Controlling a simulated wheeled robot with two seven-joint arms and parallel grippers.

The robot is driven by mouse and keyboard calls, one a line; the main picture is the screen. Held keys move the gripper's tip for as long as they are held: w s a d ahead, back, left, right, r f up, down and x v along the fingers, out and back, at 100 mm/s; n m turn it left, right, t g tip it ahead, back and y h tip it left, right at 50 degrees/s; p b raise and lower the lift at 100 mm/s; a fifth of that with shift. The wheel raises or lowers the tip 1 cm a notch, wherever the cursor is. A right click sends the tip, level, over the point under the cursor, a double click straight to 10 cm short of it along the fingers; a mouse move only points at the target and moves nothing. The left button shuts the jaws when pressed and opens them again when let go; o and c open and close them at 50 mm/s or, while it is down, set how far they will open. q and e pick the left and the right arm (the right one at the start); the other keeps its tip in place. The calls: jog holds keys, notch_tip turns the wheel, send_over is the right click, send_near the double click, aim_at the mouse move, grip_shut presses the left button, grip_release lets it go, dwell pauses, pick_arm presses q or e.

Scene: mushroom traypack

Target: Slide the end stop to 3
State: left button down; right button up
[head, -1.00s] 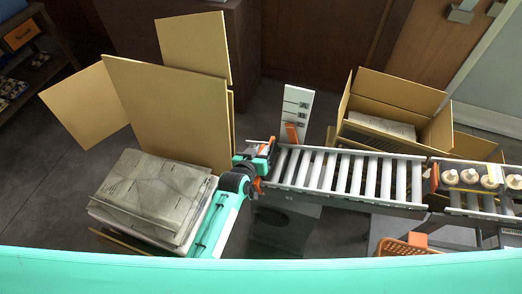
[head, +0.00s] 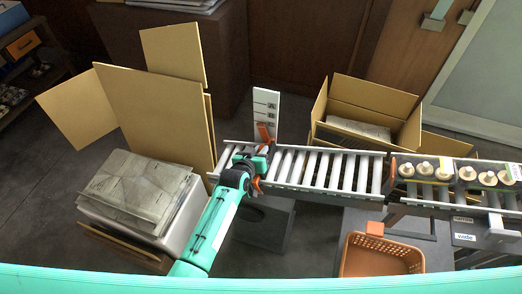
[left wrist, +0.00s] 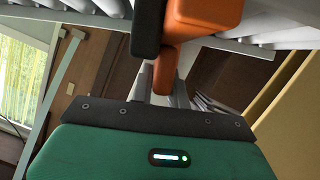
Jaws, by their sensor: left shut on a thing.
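My left gripper (head: 258,165) is at the left part of the roller conveyor (head: 335,170), shut on the orange end stop (head: 257,186). The end stop is partly hidden by the gripper in the head view. In the left wrist view, an orange block (left wrist: 203,14) and an orange post below it show beside a dark finger (left wrist: 148,25); the other finger cannot be made out. A white upright panel (head: 265,105) with dark marks stands behind the conveyor, an orange piece at its foot. The marks are too small to read. My right gripper is not in view.
Trays of white mushrooms (head: 425,168) stand on the conveyor's right part. An empty orange basket (head: 380,256) is in front. An open carton (head: 372,95) with packed sheets is behind; another carton (head: 155,110) and stacked wrapped sheets (head: 135,185) are at the left. The nearby rollers are clear.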

pick_arm(q)
jog(key=shift+d, duration=0.15)
jog(key=shift+r, duration=0.1)
jog(key=c, duration=1.4)
grip_release()
jog(key=shift+s+d, duration=0.1)
jog(key=shift+d, duration=0.05)
jog(key=shift+o, duration=0.2)
jog(key=v, duration=1.4)
